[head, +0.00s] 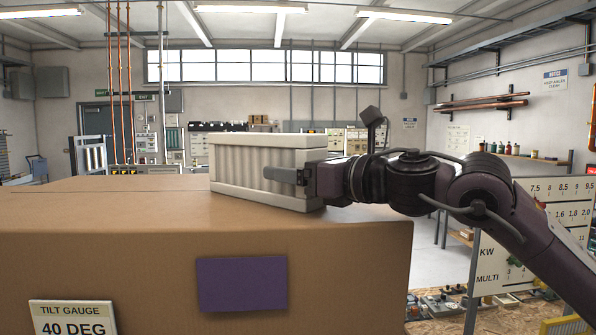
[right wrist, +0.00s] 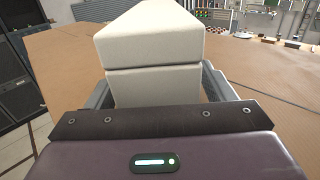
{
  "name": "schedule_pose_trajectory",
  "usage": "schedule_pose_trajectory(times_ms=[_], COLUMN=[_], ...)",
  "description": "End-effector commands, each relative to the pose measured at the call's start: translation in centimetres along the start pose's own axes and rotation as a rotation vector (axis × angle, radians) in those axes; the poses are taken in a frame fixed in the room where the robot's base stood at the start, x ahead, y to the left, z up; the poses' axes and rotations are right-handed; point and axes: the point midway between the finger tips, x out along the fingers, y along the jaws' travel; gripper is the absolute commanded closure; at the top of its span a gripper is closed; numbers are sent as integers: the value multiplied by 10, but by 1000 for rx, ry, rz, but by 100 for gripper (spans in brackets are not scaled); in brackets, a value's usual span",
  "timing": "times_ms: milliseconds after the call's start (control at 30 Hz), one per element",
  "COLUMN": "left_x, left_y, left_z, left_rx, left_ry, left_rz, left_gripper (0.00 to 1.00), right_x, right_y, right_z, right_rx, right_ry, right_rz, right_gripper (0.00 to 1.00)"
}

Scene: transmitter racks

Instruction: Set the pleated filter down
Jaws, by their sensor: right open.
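The pleated filter (head: 262,172), a white framed block with a ribbed face, stands upright on top of the large brown cardboard box (head: 120,215), near its right end. In the right wrist view the filter (right wrist: 150,50) rises between my fingers, end toward the camera. In the right wrist view my right gripper (right wrist: 158,88) is open around the filter, with a finger on each side. Whether the fingers touch it is unclear. My left gripper is not in view.
The box top is bare to the left of the filter. A purple patch (head: 242,284) and a tilt gauge label (head: 72,317) are on the box front. A sign board with numbers (head: 535,235) stands at right, above a cluttered low surface (head: 480,305).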

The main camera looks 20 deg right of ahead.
Motion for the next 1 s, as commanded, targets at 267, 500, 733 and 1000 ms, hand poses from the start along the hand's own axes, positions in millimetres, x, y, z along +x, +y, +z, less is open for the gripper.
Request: schedule_pose_trajectory(times_ms=[267, 500, 733, 1000], left_x=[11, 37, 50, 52], left_y=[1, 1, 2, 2], left_z=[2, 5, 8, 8], left_rx=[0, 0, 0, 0], left_ry=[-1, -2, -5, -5], left_rz=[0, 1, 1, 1], left_gripper=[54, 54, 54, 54], right_x=[-19, -72, -109, -120], right_y=[-1, -1, 0, 0], right_z=[-1, -2, 1, 3], right_rx=[-2, -2, -1, -1], right_ry=[-4, -4, -2, 0], right_rz=[-2, -3, -1, 0], right_gripper=[24, 24, 24, 24])
